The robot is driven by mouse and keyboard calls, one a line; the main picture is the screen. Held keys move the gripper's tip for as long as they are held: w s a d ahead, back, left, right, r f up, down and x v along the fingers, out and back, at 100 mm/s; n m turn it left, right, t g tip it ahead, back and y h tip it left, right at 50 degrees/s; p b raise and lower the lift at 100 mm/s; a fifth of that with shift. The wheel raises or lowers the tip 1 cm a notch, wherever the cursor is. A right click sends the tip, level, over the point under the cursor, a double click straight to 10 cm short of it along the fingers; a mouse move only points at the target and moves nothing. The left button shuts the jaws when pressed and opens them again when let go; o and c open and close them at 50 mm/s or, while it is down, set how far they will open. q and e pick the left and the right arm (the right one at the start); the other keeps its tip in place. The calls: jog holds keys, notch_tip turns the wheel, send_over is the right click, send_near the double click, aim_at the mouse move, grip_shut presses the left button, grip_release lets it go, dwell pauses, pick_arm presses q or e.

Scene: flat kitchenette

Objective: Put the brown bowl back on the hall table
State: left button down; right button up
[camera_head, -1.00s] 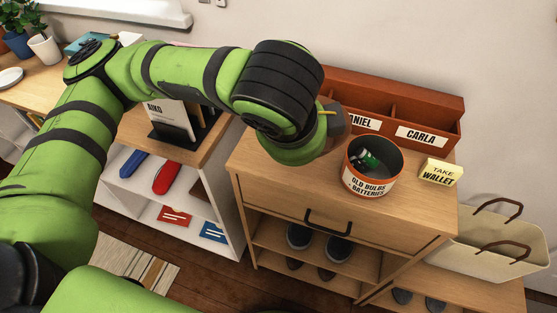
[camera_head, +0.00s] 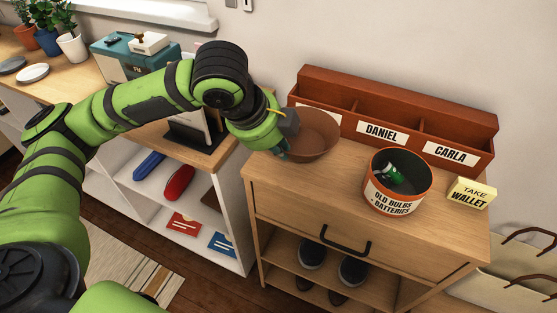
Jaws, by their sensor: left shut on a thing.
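The brown bowl (camera_head: 316,137) is upright at the back left of the hall table (camera_head: 330,195), in front of the brown letter rack (camera_head: 410,110). I cannot tell whether its base touches the top. My left gripper (camera_head: 287,145) is shut on the bowl's left rim, and its fingers are partly hidden by its own body and the bowl. My right gripper is not in view.
A round tin (camera_head: 397,200) labelled for old bulbs and batteries stands right of the bowl, with a yellow note block (camera_head: 471,193) beyond it. The front left of the tabletop is clear. A white shelf unit (camera_head: 195,205) stands to the left.

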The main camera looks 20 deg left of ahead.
pick_arm(q)
notch_tip(320, 180, down, 4)
jog(key=shift+a+f, duration=0.1)
jog(key=shift+a, duration=0.05)
jog(key=shift+w, duration=0.1)
jog(key=shift+f, duration=0.1)
jog(key=c, duration=1.4)
grip_release()
jog(key=shift+r, duration=0.4)
jog(key=p+v, duration=0.1)
jog(key=v, duration=1)
jog(key=shift+s+a+r, duration=0.1)
jog(key=shift+s+r, duration=0.05)
jog(key=shift+s, duration=0.15)
